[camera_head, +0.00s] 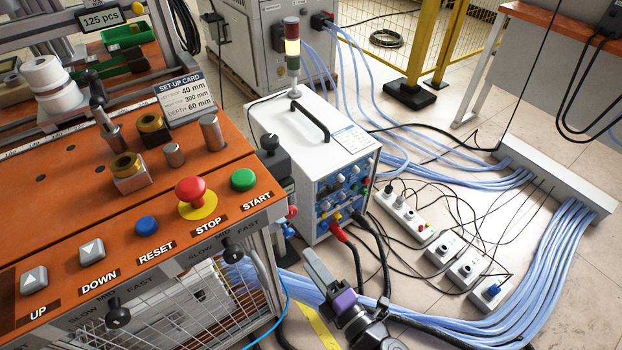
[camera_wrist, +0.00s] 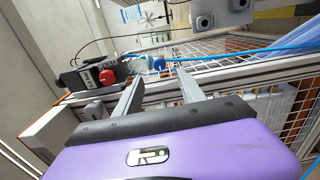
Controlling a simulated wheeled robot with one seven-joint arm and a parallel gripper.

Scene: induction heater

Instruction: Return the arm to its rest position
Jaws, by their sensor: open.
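My gripper (camera_head: 316,268) shows at the bottom centre of the head view, with its purple body and grey fingers. It is in the air to the right of the orange control bench (camera_head: 85,206) and in front of the white power unit (camera_head: 300,140). In the wrist view my gripper (camera_wrist: 158,82) has its two grey fingers spread apart, with nothing between them.
Blue hoses (camera_head: 500,325) and black cables cover the floor to the right, around several socket boxes (camera_head: 443,252). The bench front has knobs (camera_head: 117,313) and a mesh guard (camera_head: 205,300). A yellow post (camera_head: 425,50) stands at the back.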

